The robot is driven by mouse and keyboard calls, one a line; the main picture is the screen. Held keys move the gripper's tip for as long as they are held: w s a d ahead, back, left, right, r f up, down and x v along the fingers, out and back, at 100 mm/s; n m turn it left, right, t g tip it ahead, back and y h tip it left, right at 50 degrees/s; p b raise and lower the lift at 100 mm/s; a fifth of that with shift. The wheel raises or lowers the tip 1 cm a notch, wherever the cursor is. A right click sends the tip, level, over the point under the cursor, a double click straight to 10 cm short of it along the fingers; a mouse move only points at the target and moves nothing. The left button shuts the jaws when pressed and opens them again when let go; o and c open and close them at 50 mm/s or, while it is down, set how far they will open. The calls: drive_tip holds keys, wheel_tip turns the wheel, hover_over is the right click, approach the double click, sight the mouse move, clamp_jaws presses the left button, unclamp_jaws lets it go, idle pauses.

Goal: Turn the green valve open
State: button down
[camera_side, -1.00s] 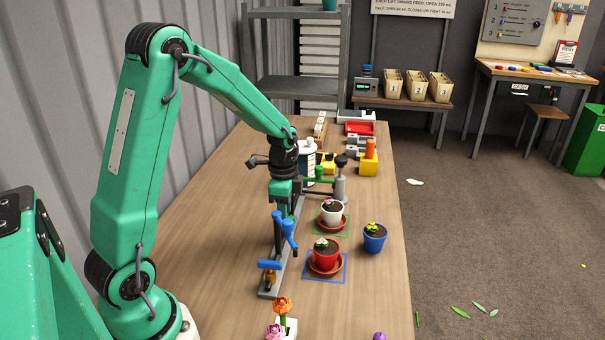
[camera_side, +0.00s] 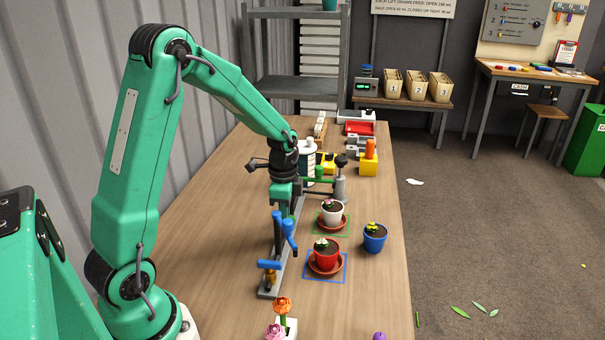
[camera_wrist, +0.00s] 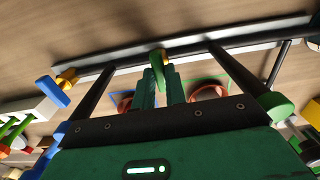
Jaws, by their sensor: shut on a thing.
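My gripper (camera_side: 284,205) points down over the grey rail in the side view. In the wrist view its two green fingers (camera_wrist: 161,82) are closed around the green valve (camera_wrist: 161,57), whose brass part shows between the fingertips. In the side view the valve is hidden behind my gripper and the blue spout parts. A second valve with a blue handle (camera_side: 269,265) stands at the near end of the rail (camera_side: 270,290). It also shows in the wrist view (camera_wrist: 52,92), left of my fingers.
A red pot (camera_side: 325,252) stands on a saucer in a blue square, a white pot (camera_side: 332,214) in a green square. A blue pot (camera_side: 374,238) stands right of them. Dark spouts with a blue tip (camera_side: 290,232) and a green tip (camera_side: 320,174) flank my gripper. The table's left is clear.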

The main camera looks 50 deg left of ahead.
drive_tip(key=shift+n, duration=0.3)
drive_tip(key=n, duration=0.3)
drive_tip(key=shift+n, duration=0.4)
drive_tip(key=n, duration=1.2)
drive_tip(key=shift+r, duration=0.1)
drive_tip(key=c, duration=1.4)
unclamp_jaws()
drive_tip(key=shift+c, duration=0.2)
